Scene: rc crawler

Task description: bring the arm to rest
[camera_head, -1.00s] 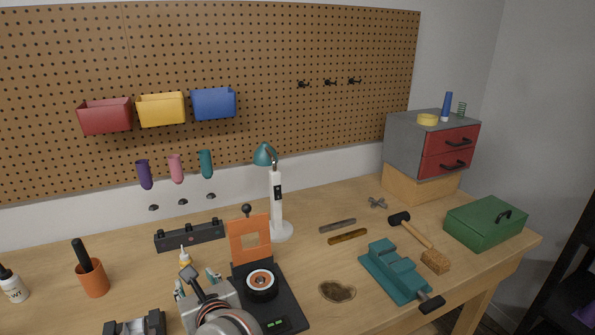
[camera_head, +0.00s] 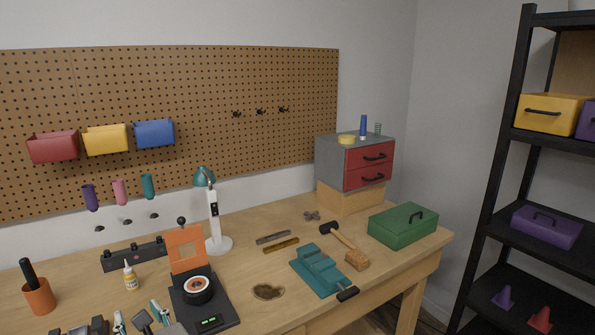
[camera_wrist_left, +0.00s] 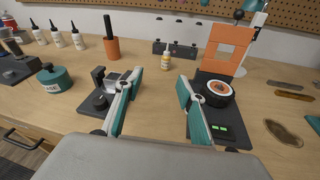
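My left gripper (camera_head: 139,318) shows at the bottom edge of the head view, only its teal-padded fingers and part of its grey body. In the left wrist view the two fingers of my left gripper (camera_wrist_left: 156,105) stand wide apart with only bare bench between them. It is open and holds nothing. It is above the front of the wooden workbench (camera_head: 240,300), left of the black base with the orange frame (camera_head: 187,250) and a small wheel (camera_head: 198,289). My right gripper is in neither view.
The teal vise (camera_head: 318,268), mallet (camera_head: 338,234) and green toolbox (camera_head: 403,225) stand on the right of the bench. A glue bottle (camera_head: 130,276) and orange cup (camera_head: 39,296) are at left. A black shelf (camera_head: 497,160) stands at far right.

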